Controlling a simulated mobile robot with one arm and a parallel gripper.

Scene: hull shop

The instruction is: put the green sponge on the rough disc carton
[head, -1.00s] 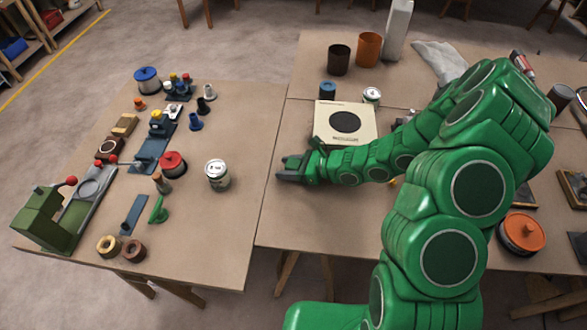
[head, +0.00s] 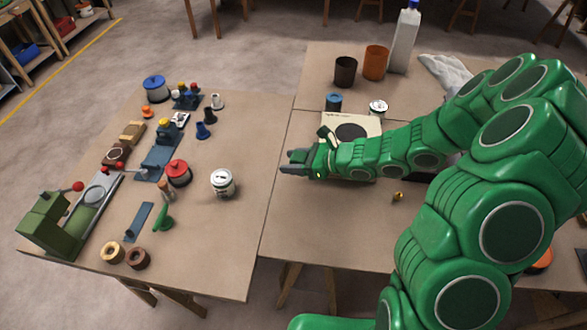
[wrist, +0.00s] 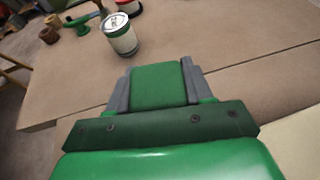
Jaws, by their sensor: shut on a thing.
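My gripper (head: 290,165) is just left of the rough disc carton, near the seam between the two tabletops. In the wrist view my gripper (wrist: 155,85) is shut on the green sponge (wrist: 158,86), a green block held between grey fingers. I cannot make out the sponge in the head view. The rough disc carton (head: 335,119) is a cream box with a dark disc on its top. My forearm hides its near part. A cream surface, likely the carton (wrist: 293,143), shows at the lower right of the wrist view.
A white can (head: 223,183) stands on the left table, also in the wrist view (wrist: 121,38). A blue cylinder (head: 333,101) and a small can (head: 378,107) stand behind the carton. Brown (head: 345,72) and orange (head: 375,63) cups are farther back. Table between can and gripper is clear.

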